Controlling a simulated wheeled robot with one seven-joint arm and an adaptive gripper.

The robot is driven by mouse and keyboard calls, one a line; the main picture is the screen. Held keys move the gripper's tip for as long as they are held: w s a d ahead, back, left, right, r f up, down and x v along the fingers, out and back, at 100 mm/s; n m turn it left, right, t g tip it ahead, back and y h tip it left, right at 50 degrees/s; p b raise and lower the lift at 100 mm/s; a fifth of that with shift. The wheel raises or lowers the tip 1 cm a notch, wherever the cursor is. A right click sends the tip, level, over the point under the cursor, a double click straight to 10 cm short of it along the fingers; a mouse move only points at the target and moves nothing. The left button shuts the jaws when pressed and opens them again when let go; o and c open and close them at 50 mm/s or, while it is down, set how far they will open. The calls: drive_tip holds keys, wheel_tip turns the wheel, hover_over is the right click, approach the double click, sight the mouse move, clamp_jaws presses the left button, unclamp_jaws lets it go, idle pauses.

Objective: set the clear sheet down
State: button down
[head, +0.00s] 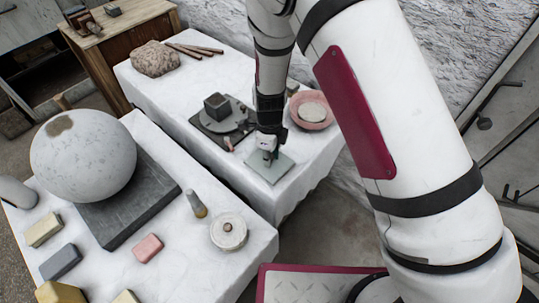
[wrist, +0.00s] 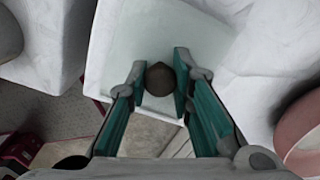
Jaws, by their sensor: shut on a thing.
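The clear sheet (head: 272,168) is a pale greenish, see-through square over the front part of the back white-draped table. It also fills the upper middle of the wrist view (wrist: 125,50). A round brown knob (wrist: 160,80) stands on it, between the two green-padded fingers. My gripper (head: 267,152) points down and is shut on this knob. In the wrist view the sheet's near part shows over the floor beyond the cloth edge. I cannot tell whether the sheet touches the cloth or hangs just above it.
Left of my gripper is a dark board (head: 207,138) with a grey cube (head: 217,105) on a disc. A pink bowl (head: 312,122) stands behind on the right. The front table holds a large plaster sphere (head: 84,155), a dark slab (head: 128,210) and several small blocks.

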drive_tip(key=shift+f, duration=0.6)
drive_tip(key=c, duration=1.3)
unclamp_jaws()
drive_tip(key=shift+c, duration=0.2)
drive_tip(key=shift+r, duration=0.2)
drive_tip(key=shift+r+p, duration=1.35)
drive_tip(key=shift+r, duration=0.5)
